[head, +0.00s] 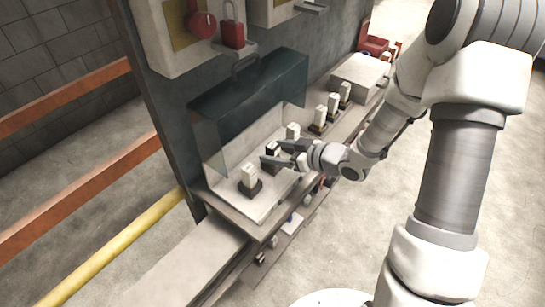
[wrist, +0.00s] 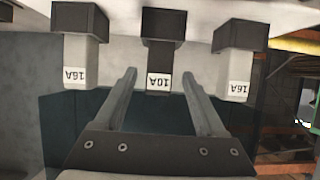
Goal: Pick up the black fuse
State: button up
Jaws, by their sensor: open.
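The black fuse (wrist: 160,55), labelled 10A, sits in its dark holder between two white fuses in the wrist view. In the head view the black fuse (head: 271,148) is partly hidden by my fingers. My gripper (wrist: 160,77) is open, with one finger on each side of the black fuse's labelled end. I cannot tell whether the fingers touch it. In the head view my gripper (head: 270,153) reaches into the open fuse box from the right.
White 16A fuses stand left (wrist: 82,55) and right (wrist: 234,72) of the black one, close to my fingers. More white fuses (head: 333,103) stand further along the ledge.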

jog(key=b+x, duration=0.1)
jog(key=x, duration=0.4)
jog(key=shift+d, duration=0.1)
grip_shut()
